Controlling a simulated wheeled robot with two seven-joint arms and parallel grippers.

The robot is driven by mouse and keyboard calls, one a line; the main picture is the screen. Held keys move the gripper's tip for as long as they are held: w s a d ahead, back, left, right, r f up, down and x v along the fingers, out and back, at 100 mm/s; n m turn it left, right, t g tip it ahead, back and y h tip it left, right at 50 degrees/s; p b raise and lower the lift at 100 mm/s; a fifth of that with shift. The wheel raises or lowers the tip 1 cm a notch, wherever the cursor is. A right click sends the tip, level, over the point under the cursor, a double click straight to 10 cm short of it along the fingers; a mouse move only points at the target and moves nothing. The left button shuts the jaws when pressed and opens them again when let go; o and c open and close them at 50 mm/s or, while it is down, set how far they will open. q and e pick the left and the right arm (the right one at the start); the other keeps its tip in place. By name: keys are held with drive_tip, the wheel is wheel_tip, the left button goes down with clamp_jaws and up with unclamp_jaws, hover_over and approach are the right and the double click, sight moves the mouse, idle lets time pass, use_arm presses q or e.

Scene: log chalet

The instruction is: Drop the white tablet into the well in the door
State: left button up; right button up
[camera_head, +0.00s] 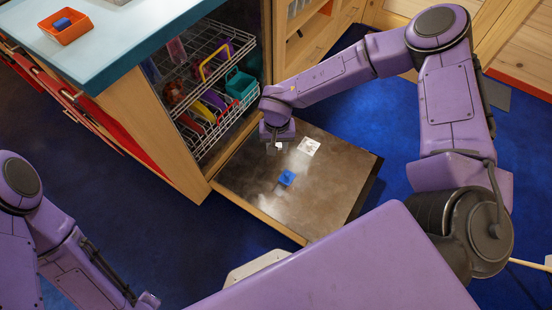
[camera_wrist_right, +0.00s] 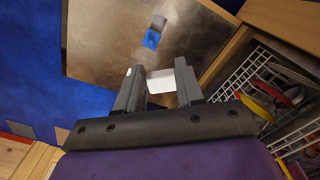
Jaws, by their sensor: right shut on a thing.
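The open door (camera_head: 240,190) of the rack cabinet lies flat, its grey metal inner face upward. A small blue piece (camera_head: 286,178) sits on it; in the right wrist view the blue piece (camera_wrist_right: 152,39) has a grey square beside it, and I cannot tell which is the well. My right gripper (camera_head: 278,146) is above the door, behind the blue piece. In the right wrist view the right gripper (camera_wrist_right: 160,85) is shut on the white tablet (camera_wrist_right: 175,82), held between its fingers.
Wire racks (camera_head: 212,85) with coloured dishes stand inside the cabinet, left of my right gripper. A teal countertop (camera_head: 130,35) with an orange tray (camera_head: 70,28) is at upper left. Blue carpet (camera_head: 360,110) surrounds the door. My left arm shows at lower left, its fingers unseen.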

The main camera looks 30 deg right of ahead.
use_arm(q)
wheel_tip(320, 180, down, 29)
drive_tip(key=b, duration=2.5)
use_arm(e)
drive_tip(key=f+m+b, duration=0.2)
drive_tip(key=f, duration=1)
drive_tip(key=w+d+f+m+b, duration=0.1)
drive_tip(key=f+m+b, duration=0.1)
drive_tip(key=f, duration=1.1)
drive_tip(key=w+f+m+b, duration=0.1)
drive_tip(key=f+m+b, duration=0.2)
drive_tip(key=f, duration=1)
drive_tip(key=shift+w+d+f+b, duration=0.1)
drive_tip(key=shift+d+f+b, duration=0.1)
drive_tip(key=shift+d+b, duration=0.15)
drive_tip(key=shift+f+b, duration=0.7)
drive_tip(key=shift+b, duration=0.1)
use_arm(q)
drive_tip(key=s+f+m+g+h, duration=0.2)
drive_tip(key=s+f+m+g, duration=0.3)
drive_tip(key=s+f+g, duration=0.1)
drive_tip(key=shift+s+a+f+m, duration=0.35)
drive_tip(key=shift+s+a+m, duration=0.05)
drive_tip(key=shift+s, duration=0.2)
use_arm(e)
drive_tip(key=o, duration=1.1)
